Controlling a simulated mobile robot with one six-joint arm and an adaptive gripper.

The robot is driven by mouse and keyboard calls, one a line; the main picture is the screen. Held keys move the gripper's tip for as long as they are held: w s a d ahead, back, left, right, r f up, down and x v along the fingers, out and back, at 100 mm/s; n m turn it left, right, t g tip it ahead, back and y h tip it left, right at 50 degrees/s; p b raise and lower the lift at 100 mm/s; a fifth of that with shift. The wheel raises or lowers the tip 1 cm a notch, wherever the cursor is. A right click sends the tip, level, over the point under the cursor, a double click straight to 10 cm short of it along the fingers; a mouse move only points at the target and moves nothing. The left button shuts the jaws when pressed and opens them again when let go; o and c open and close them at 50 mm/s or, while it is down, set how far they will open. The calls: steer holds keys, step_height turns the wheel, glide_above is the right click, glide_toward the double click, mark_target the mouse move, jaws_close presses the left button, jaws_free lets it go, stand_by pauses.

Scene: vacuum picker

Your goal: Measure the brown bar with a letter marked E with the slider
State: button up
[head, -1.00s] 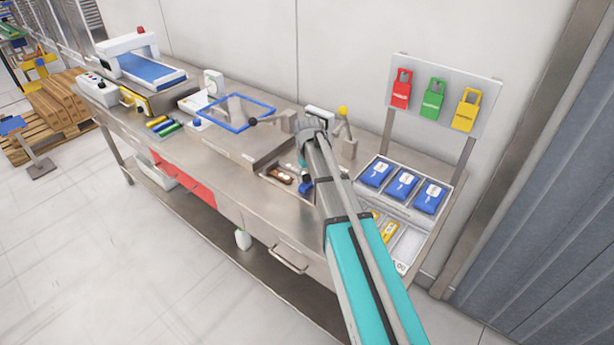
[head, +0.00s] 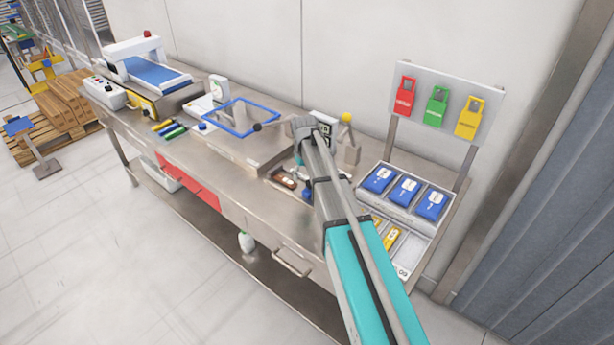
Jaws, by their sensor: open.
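Small dark brown pieces, one a bar (head: 284,181) with a pale mark, lie in a shallow tray on the steel workbench, just left of my arm. The letter on the bar is too small to read. I cannot make out the slider for certain. My arm reaches over the bench from the lower right, and its wrist is above the area behind the brown pieces.
A blue frame (head: 239,131) lies left of the wrist, and a yellow-knobbed lever (head: 347,118) stands right of it. Blue packs (head: 405,189) sit in bins at right. The bench's front left (head: 215,170) is fairly clear.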

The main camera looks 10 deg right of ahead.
steer(key=shift+r+p, duration=6)
steer(key=shift+r, duration=0.35)
steer(key=s+f+m+b, duration=0.1)
steer(key=s+f+b, duration=0.2)
steer(key=s, duration=0.9)
steer(key=s+f+m+b, duration=0.1)
steer(key=s+f+b, duration=0.2)
steer(key=s, duration=1)
steer(key=shift+d+f+m, duration=0.15)
steer(key=shift+d+m, duration=0.15)
steer(key=shift+d, duration=0.1)
